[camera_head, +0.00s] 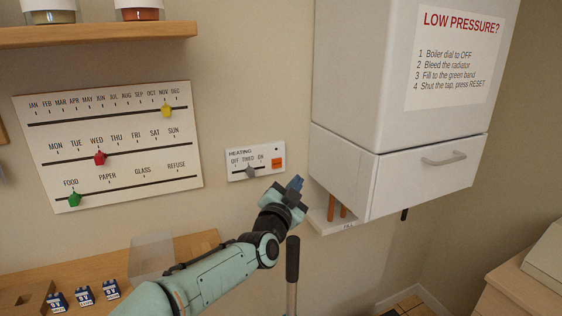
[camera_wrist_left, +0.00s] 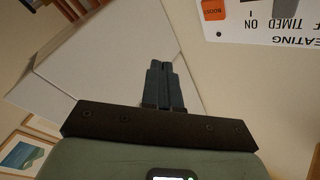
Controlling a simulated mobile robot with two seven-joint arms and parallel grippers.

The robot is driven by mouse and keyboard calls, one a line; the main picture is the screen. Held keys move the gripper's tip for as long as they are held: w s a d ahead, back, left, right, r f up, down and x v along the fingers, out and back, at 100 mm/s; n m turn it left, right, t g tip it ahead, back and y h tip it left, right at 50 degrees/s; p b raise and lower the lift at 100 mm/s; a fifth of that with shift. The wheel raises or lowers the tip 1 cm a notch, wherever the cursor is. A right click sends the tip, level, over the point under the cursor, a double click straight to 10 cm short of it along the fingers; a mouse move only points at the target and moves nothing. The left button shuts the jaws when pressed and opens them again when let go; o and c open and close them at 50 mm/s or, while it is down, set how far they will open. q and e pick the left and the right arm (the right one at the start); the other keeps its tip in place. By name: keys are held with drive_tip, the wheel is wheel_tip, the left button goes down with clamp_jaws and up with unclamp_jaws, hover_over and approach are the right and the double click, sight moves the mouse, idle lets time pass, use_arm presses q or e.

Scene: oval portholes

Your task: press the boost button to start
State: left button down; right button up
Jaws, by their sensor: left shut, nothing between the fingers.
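The boost button (camera_head: 278,163) is an orange square at the right end of a white heating panel (camera_head: 243,174) on the wall. The panel has a slider marked OFF, TIMED and ON, its grey knob near TIMED. In the left wrist view the orange button (camera_wrist_left: 215,10) shows at the top right, cut by the frame edge, with the panel (camera_wrist_left: 265,20) upside down. My left gripper (camera_head: 295,184) is shut and empty, just below and right of the button, apart from it in the picture. Its closed fingers (camera_wrist_left: 160,72) show in the wrist view. My right gripper is not in view.
A white boiler (camera_head: 365,90) hangs to the right, with copper pipes and a small ledge (camera_head: 325,222) below it. A calendar board (camera_head: 110,145) with sliders is on the left wall. A dark upright handle (camera_head: 292,258) stands below my gripper. A wooden shelf (camera_head: 110,32) is upper left.

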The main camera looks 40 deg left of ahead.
sight(277, 163)
use_arm(q)
drive_tip(key=shift+s, duration=0.15)
drive_tip(key=shift+w+a+p, duration=0.15)
drive_tip(key=shift+w+a, duration=0.55)
drive_tip(key=shift+a, duration=0.6)
drive_tip(key=shift+w+a+p, duration=0.2)
drive_tip(key=shift+w+a, duration=0.5)
drive_tip(key=shift+a, duration=0.6)
drive_tip(key=shift+w+a+p, duration=0.15)
drive_tip(key=shift+w+a, duration=0.55)
drive_tip(key=shift+a, duration=0.6)
drive_tip(key=shift+w+a, duration=0.2)
drive_tip(key=shift+a, duration=0.15)
drive_tip(key=shift+w+a+p, duration=0.15)
drive_tip(key=shift+a+p, duration=0.25)
drive_tip(key=shift+p, duration=0.05)
drive_tip(key=shift+d+f+b, duration=0.15)
drive_tip(key=shift+d+b, duration=0.25)
drive_tip(key=shift+b, duration=0.35)
drive_tip(key=shift+s+d+b, duration=0.35)
drive_tip(key=shift+s+b, duration=0.05)
drive_tip(key=shift+b, duration=0.05)
